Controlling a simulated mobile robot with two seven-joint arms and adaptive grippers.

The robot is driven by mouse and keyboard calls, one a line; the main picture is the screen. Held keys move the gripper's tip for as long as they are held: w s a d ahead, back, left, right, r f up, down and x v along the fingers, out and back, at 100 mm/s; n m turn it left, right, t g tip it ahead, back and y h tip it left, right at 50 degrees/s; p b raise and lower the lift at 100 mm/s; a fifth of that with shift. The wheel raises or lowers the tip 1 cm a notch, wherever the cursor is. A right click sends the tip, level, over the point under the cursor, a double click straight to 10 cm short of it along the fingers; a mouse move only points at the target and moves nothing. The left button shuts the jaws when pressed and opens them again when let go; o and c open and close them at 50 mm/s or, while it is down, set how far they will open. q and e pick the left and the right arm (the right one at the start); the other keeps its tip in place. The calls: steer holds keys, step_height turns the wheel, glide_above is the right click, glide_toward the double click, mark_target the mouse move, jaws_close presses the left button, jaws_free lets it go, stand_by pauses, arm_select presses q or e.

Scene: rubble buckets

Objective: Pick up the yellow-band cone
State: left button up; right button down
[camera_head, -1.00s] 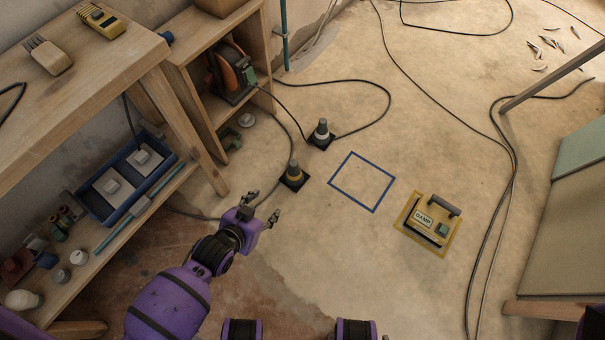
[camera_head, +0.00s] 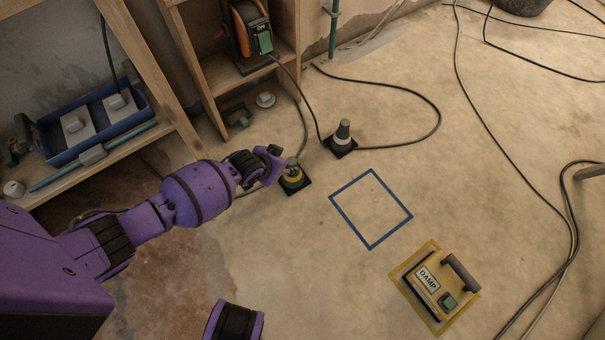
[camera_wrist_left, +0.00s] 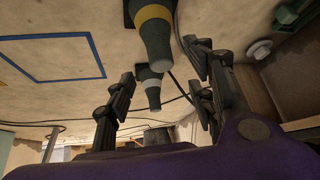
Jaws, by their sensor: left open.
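The yellow-band cone (camera_head: 293,182) stands upright on its black square base on the floor, dark grey with a yellow band. My left gripper (camera_head: 270,164) is open and close to the cone's upper part, partly hiding it in the head view. In the left wrist view, the yellow-band cone (camera_wrist_left: 155,28) shows at the top, its tip between the open fingers (camera_wrist_left: 160,66); no contact is clear. My right gripper is not in view.
A white-band cone (camera_head: 343,134) stands just behind to the right. A blue taped square (camera_head: 371,247) lies empty on the floor. A yellow DAMP device (camera_head: 427,279) sits front right. A wooden shelf (camera_head: 250,82) stands behind, and black cables (camera_head: 420,95) cross the floor.

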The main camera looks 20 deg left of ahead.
mark_target(289, 165)
arm_select(q)
steer(key=shift+s+f, duration=0.2)
steer(key=shift+f, duration=0.05)
steer(key=shift+n, duration=0.4)
steer(key=b+x, duration=0.2)
steer(key=x, duration=0.2)
steer(key=b+x, duration=0.3)
steer(key=x, duration=0.1)
steer(key=shift+s+a+f+b, duration=0.15)
steer(key=shift+s+f+b, duration=0.05)
steer(key=shift+s+b, duration=0.1)
steer(key=shift+w, duration=0.1)
steer(key=shift+r, duration=0.15)
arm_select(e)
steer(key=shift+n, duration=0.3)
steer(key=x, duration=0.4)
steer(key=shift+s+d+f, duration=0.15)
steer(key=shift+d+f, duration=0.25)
arm_select(q)
jaws_close()
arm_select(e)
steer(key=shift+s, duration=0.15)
